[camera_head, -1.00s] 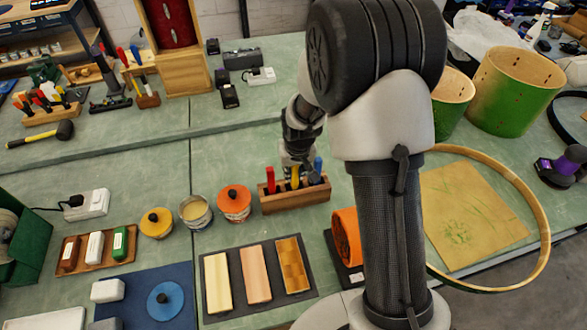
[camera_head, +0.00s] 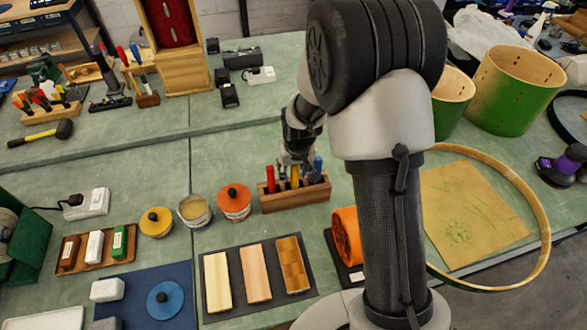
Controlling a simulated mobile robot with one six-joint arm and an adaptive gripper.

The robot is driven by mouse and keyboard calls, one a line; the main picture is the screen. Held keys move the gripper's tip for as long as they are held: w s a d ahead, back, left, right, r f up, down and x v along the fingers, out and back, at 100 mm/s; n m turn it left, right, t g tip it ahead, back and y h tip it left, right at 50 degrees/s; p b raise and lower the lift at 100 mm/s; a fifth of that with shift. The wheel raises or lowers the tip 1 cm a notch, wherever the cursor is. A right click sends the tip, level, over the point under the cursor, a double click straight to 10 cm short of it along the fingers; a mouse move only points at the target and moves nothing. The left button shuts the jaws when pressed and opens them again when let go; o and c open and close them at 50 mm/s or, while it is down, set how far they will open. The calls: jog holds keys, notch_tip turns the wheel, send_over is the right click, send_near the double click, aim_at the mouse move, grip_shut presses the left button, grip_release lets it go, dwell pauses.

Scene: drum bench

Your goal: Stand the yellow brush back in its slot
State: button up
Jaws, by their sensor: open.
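The yellow brush (camera_head: 295,176) stands upright in the wooden holder (camera_head: 293,201), between a red-handled brush (camera_head: 270,179) on its left and a blue-handled brush (camera_head: 317,167) on its right. My gripper (camera_head: 296,165) is open, just above and behind the yellow brush's top. The gripper's fingertips are small here and partly merge with the brush tops, so whether they touch cannot be told. The lower part of the yellow brush is hidden inside the holder.
An orange-lidded pot (camera_head: 234,203), an open pot (camera_head: 195,211) and a yellow-lidded pot (camera_head: 156,223) stand left of the holder. A dark mat (camera_head: 232,307) with wooden blocks lies in front. An orange roll (camera_head: 346,235) stands at the right, beside my arm.

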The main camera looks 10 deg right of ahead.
jog(key=v, duration=1.2)
